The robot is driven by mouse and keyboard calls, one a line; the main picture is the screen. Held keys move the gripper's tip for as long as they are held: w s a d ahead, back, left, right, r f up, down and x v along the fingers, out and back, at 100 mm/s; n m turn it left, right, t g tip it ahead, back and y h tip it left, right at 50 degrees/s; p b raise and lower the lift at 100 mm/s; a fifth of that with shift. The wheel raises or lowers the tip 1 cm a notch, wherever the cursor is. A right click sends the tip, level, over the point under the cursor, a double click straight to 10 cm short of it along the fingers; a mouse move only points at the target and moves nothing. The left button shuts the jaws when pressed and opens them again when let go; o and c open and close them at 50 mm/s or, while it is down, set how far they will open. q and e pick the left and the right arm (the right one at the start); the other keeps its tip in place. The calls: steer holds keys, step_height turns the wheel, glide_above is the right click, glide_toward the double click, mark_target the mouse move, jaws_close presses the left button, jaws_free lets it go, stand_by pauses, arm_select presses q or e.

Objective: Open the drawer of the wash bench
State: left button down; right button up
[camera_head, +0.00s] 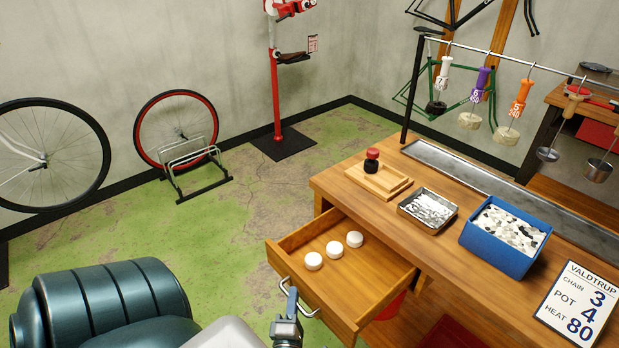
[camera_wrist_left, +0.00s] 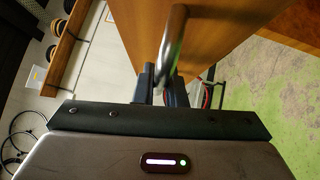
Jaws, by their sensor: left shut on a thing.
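The wash bench (camera_head: 425,225) is a wooden table on the right in the head view. Its drawer (camera_head: 345,312) stands pulled out on the left side, with several white round pucks or fewer inside; I see three white pucks (camera_head: 333,249) in a row. A metal bar handle (camera_head: 285,284) is on the drawer front. My left gripper (camera_head: 290,303) is at the handle and shut on it. In the left wrist view, the handle (camera_wrist_left: 174,45) runs down between the fingers (camera_wrist_left: 160,82) in front of the wooden drawer front (camera_wrist_left: 135,25). My right gripper is not in view.
Tools hang from a rail above.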

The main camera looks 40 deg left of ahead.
arm_select(q)
steer(key=shift+s, duration=1.05)
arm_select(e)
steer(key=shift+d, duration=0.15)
arm_select(q)
steer(key=c, duration=1.5)
jaws_free()
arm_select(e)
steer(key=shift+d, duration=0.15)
arm_select(q)
steer(key=shift+f, duration=0.1)
